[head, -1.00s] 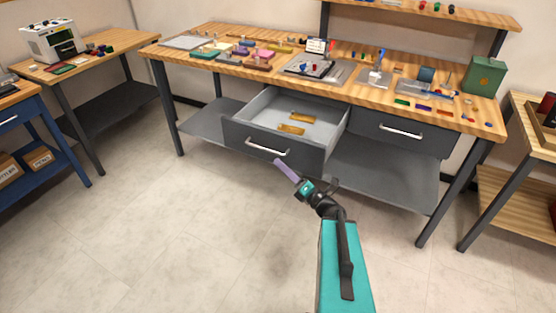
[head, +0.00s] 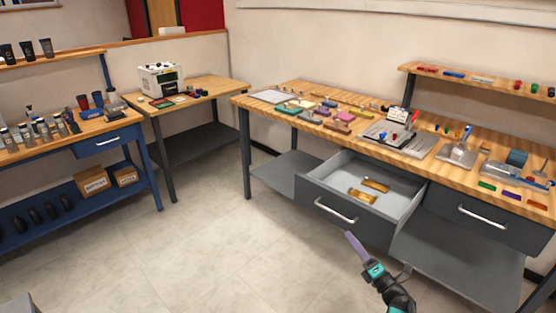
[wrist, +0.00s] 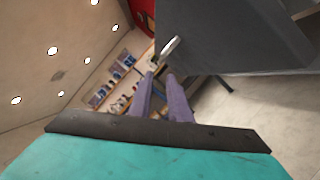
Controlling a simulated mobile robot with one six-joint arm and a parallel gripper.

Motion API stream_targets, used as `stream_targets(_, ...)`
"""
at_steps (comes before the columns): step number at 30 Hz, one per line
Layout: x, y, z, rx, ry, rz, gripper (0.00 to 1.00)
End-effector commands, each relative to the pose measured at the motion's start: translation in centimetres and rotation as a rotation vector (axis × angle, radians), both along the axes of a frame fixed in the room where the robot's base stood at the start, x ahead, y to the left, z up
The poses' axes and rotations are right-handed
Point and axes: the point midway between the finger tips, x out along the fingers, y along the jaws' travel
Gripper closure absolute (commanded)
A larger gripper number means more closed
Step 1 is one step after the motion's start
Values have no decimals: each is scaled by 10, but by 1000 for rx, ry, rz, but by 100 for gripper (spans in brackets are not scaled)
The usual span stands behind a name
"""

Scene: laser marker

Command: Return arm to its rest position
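My gripper (head: 350,238) has purple fingers and shows at the lower right of the head view. It is in front of the open grey drawer (head: 333,212), near its front panel and apart from other objects as far as I can tell. In the wrist view the two fingers (wrist: 160,76) stand a little apart with nothing held between them. The drawer's handle (wrist: 171,47) and dark front fill the upper right of that view. Most of my arm is outside the head view.
The open drawer holds two brass-coloured pieces (head: 368,191) and juts out from the workbench (head: 262,101). A white machine (head: 161,79) stands on a side table. A blue bench (head: 98,148) with boxes is at left. The floor (head: 200,255) between is clear.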

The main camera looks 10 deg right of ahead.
Motion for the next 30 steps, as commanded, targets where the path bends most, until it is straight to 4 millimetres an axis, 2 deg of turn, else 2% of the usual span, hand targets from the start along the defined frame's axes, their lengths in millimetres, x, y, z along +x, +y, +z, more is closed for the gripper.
stream_targets(5, 6, 14, 0, 0, 1, 25, 83)
stream_targets(11, 20, 60, -7, 11, 12, 102, 83)
stream_targets(17, 31, 127, -23, 12, 46, 218, 83)
stream_targets(22, 28, 196, -51, -41, 113, 361, 83)
stream_targets(26, 16, 250, -79, -129, 167, 485, 83)
stream_targets(30, -8, 306, -113, -275, 205, 635, 83)
